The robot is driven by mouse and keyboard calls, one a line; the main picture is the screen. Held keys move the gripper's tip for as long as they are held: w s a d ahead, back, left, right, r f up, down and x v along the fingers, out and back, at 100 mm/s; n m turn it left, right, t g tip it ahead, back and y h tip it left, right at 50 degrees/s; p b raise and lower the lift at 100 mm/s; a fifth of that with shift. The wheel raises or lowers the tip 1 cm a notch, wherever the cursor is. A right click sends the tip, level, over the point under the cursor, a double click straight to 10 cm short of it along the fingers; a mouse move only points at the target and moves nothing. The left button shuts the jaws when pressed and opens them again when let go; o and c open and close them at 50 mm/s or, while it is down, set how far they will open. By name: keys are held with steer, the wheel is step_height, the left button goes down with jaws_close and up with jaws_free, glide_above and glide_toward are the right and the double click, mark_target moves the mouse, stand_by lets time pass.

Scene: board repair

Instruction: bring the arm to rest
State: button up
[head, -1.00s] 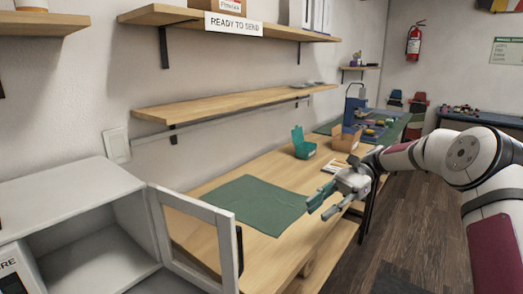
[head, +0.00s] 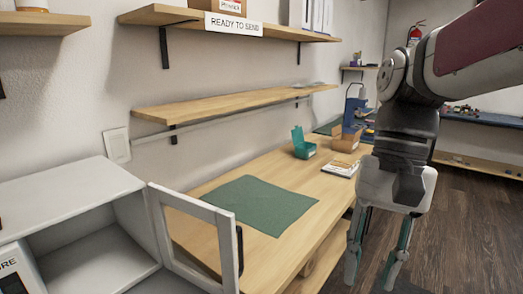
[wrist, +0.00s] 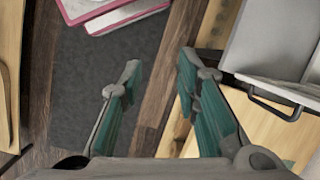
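My arm (head: 400,75) is folded at the right of the head view, with its wrist hanging down. My gripper (head: 371,274) points down beside the front edge of the wooden workbench (head: 305,185). Its two teal-padded fingers are spread apart, with nothing between them. In the wrist view my gripper (wrist: 158,85) is also open and empty, above the floor.
A green mat (head: 258,203) lies on the workbench. Behind it are a teal open box (head: 304,148), a cardboard box (head: 346,139) and a small booklet (head: 341,168). A white cabinet (head: 75,195) with its door (head: 200,235) open stands at left. Dark floor (head: 470,220) is clear at right.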

steer(key=s+d+f+n+t+h, duration=0.1)
steer(key=s+d+f+n+t, duration=0.15)
steer(key=s, duration=0.45)
steer(key=s+d+f+n+t+h, duration=0.1)
steer(key=s+d+f+n+t, duration=0.15)
steer(key=s, duration=0.35)
step_height(320, 180, up, 18)
steer(key=t+p, duration=0.2)
steer(key=p, duration=1.4)
steer(key=shift+m+p, duration=0.3)
steer(key=shift+m, duration=0.1)
